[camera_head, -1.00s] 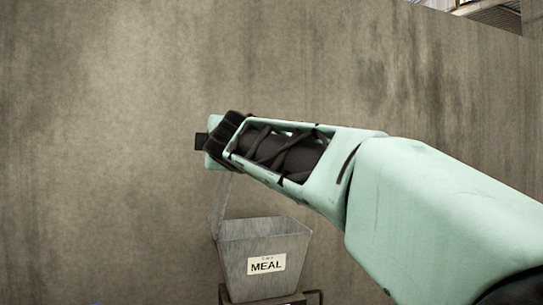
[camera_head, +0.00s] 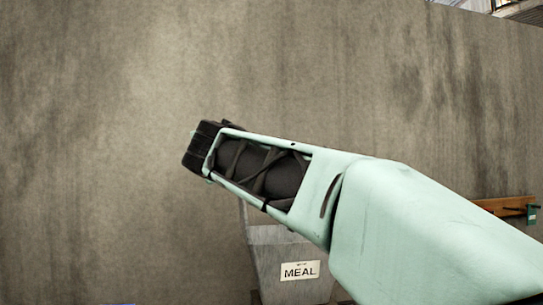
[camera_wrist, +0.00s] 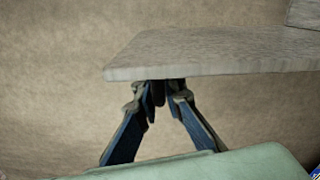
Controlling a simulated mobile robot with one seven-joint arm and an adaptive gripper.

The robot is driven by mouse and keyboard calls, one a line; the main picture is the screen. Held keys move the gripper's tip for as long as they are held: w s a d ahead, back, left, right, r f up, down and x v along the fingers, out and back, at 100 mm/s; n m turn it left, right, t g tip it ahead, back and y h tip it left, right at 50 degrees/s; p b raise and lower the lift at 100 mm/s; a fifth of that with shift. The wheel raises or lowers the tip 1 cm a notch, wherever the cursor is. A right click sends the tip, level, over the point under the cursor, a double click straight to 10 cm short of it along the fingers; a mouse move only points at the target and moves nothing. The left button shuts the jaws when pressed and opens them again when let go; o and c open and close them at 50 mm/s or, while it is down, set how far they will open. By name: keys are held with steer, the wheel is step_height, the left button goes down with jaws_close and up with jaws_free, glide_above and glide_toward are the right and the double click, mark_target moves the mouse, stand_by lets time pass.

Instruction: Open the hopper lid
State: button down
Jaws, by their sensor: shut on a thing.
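The grey metal hopper (camera_head: 268,262) has a white MEAL label and stands low in the head view, partly behind my arm. Its lid (camera_head: 243,218) shows as a thin, pale, steeply raised strip at the hopper's left side, its upper part hidden by my arm. In the wrist view, the lid (camera_wrist: 210,52) is a flat grey panel that crosses the picture. My gripper (camera_wrist: 160,90) is shut on the lid's near edge, with both blue-and-black fingers converging there. In the head view the fingers are hidden behind my wrist.
A large stained concrete wall (camera_head: 100,100) fills the background. A brown wooden ledge (camera_head: 500,205) with a small green item stands at the right, beyond my arm. The space left of my wrist looks clear.

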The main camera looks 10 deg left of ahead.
steer(key=shift+r, duration=0.15)
steer(key=c, duration=2)
jaws_free()
steer(key=shift+c, duration=0.2)
